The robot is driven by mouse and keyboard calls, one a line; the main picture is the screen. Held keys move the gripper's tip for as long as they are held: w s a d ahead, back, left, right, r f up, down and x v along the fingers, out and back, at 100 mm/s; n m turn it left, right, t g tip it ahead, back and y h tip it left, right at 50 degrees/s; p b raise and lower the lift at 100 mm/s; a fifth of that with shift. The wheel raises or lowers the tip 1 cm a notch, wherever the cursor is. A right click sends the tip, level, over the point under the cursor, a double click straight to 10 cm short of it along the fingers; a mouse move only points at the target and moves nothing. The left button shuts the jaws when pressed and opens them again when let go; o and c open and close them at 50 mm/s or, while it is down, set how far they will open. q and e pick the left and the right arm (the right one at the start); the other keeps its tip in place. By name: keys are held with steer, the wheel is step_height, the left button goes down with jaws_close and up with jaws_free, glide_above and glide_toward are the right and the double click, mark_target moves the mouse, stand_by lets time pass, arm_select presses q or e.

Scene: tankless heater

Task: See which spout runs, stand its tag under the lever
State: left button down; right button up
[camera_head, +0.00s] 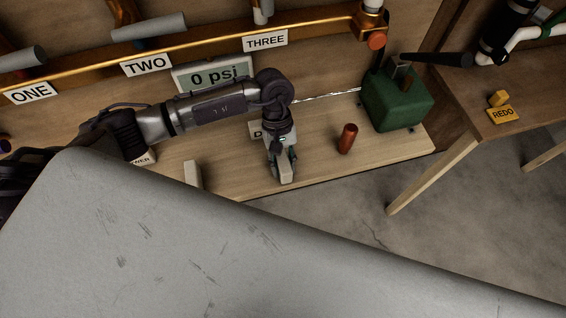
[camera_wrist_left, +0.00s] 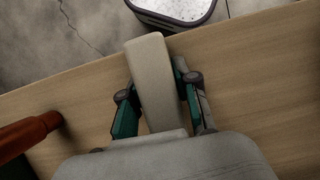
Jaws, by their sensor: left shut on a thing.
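My left gripper (camera_head: 284,172) is low over the front part of the wooden bench. It is shut on a pale upright block (camera_wrist_left: 153,75), which shows between the fingers in the left wrist view. A second pale block (camera_head: 192,174) stands on the bench to the left. A red-brown cylinder (camera_head: 347,138) stands to the right of the gripper, and shows at the left edge of the wrist view (camera_wrist_left: 30,133). A dark lever (camera_head: 437,59) extends right from above the green box (camera_head: 398,103). Signs ONE (camera_head: 30,93), TWO (camera_head: 146,65) and THREE (camera_head: 265,40) hang along the brass pipe. I cannot tell which spout runs.
A display (camera_head: 213,77) reads 0 psi, partly behind my left arm. A side table at the right holds a yellow REDO sign (camera_head: 503,114) and a small yellow block (camera_head: 498,98). A sign behind the gripper is mostly hidden. Bare floor (camera_head: 340,215) lies before the bench.

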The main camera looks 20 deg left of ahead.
mark_target(283, 160)
arm_select(q)
steer(key=shift+f, duration=0.1)
steer(key=c, duration=0.8)
jaws_free()
step_height(283, 160, up, 10)
